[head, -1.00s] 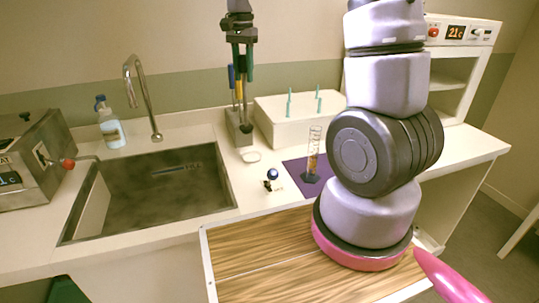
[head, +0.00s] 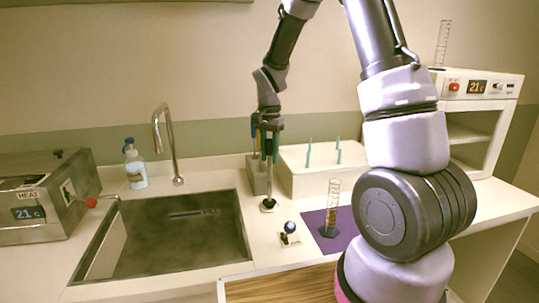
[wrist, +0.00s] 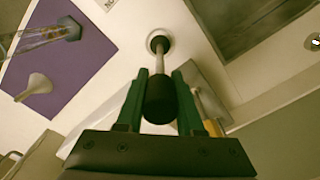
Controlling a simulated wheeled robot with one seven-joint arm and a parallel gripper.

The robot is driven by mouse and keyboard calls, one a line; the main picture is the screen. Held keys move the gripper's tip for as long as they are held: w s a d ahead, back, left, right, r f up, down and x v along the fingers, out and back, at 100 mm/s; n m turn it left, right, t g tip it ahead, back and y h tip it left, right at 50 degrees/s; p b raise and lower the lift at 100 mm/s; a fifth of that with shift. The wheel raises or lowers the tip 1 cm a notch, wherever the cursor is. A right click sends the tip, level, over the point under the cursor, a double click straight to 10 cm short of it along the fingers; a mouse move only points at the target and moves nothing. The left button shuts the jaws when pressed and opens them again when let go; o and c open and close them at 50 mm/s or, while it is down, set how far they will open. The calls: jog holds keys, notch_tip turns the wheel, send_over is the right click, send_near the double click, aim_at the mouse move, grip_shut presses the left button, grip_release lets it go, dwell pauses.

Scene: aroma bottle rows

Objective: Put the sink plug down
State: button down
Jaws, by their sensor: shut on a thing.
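My gripper (head: 268,132) points down over the counter, just right of the sink (head: 160,235). Its green fingers are shut on the black handle of the sink plug (head: 268,190). The plug is upright, with a thin metal rod and a dark round foot. In the wrist view the plug (wrist: 159,95) shows between the fingers, and its foot lies within a small white round dish (wrist: 150,40). The foot is at the dish on the counter; I cannot tell whether its weight rests there.
A tool holder (head: 258,180) and a white box with pegs (head: 300,181) stand close behind. A measuring cylinder (head: 332,210) stands on a purple mat (head: 348,238). The faucet (head: 170,150) rises behind the sink.

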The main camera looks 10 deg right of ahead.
jog(key=shift+f, duration=0.1)
jog(key=c, duration=0.5)
grip_release()
jog(key=shift+c, duration=0.2)
notch_tip(320, 180, up, 12)
jog(key=shift+r, duration=0.2)
jog(key=s+d+r+n+t, duration=0.1)
jog(key=s+d+r+t, duration=0.1)
jog(key=s+r, duration=0.2)
jog(key=s+d+r+n+t+y, duration=0.1)
jog(key=s+r, duration=0.3)
jog(key=s, duration=0.7)
jog(key=s+d+r+n+t+y, duration=0.1)
jog(key=s+d+r+n+t, duration=0.1)
jog(key=s+r+t, duration=0.2)
jog(key=shift+s+d+n, duration=0.35)
jog(key=shift+s+n, duration=0.05)
jog(key=shift+s, duration=1.25)
